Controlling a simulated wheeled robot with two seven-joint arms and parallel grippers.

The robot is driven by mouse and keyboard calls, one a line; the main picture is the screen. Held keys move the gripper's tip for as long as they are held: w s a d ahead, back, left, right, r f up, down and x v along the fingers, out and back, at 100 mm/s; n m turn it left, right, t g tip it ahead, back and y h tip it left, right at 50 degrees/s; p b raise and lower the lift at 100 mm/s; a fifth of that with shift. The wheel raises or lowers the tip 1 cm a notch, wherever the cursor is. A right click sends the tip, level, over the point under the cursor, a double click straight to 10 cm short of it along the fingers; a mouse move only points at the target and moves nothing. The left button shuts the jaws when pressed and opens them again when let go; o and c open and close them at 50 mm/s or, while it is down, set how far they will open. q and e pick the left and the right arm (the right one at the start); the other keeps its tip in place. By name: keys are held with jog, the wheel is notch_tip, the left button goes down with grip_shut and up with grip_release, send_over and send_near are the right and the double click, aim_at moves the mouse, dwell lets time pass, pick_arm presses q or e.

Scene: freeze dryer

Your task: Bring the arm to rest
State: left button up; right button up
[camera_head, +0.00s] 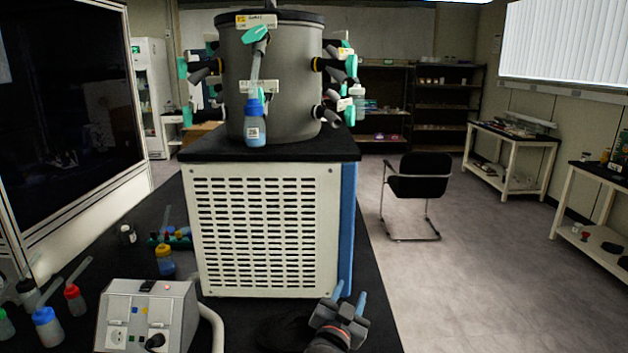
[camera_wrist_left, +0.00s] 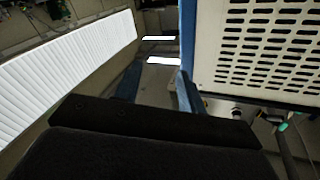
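My left gripper (camera_head: 350,297) is at the bottom of the head view, in front of the freeze dryer's lower right corner. Its two blue fingers are apart with nothing between them. In the left wrist view the fingers (camera_wrist_left: 158,85) also show apart and empty, with the vented dryer panel (camera_wrist_left: 265,45) to their right. The freeze dryer (camera_head: 265,235) stands on the black bench, with a grey drum (camera_head: 285,95) on top. A blue-capped bottle (camera_head: 255,125) hangs at the drum's front. My right gripper does not show.
A power box (camera_head: 150,312) stands at the front left of the black bench (camera_head: 255,308). Several small capped bottles are left of it, and a yellow-capped one (camera_head: 165,262) stands behind it. Open floor (camera_head: 470,290) lies to the right, with a black chair (camera_head: 415,185) farther back.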

pick_arm(q)
jog(key=s+a+f+n+g+y, duration=0.2)
jog(key=s+a+f, duration=0.1)
jog(key=a+f, duration=0.25)
jog(key=s+a+f+n+g+y, duration=0.1)
jog(key=s+a+f+g+y, duration=0.15)
jog(key=a+f, duration=0.35)
jog(key=s+a+f+n+g+y, duration=0.1)
jog(key=s+a+f+g, duration=0.2)
jog(key=s+a+f, duration=0.5)
jog(key=s+a+f+n+g, duration=0.1)
jog(key=s+a+f+g, duration=0.25)
jog(key=s, duration=0.75)
jog(key=s+a+f+n+g+y, duration=0.1)
jog(key=s+a+f+g, duration=0.2)
jog(key=s+a+f, duration=0.55)
jog(key=s+d+f+g, duration=0.1)
jog(key=s+d+f, duration=0.1)
jog(key=f, duration=0.9)
jog(key=s+d+f+g, duration=0.1)
jog(key=d+f, duration=0.4)
jog(key=f, duration=0.5)
jog(key=shift+s+d+f, duration=0.25)
jog(key=shift+s+f, duration=0.1)
jog(key=shift+h, duration=0.25)
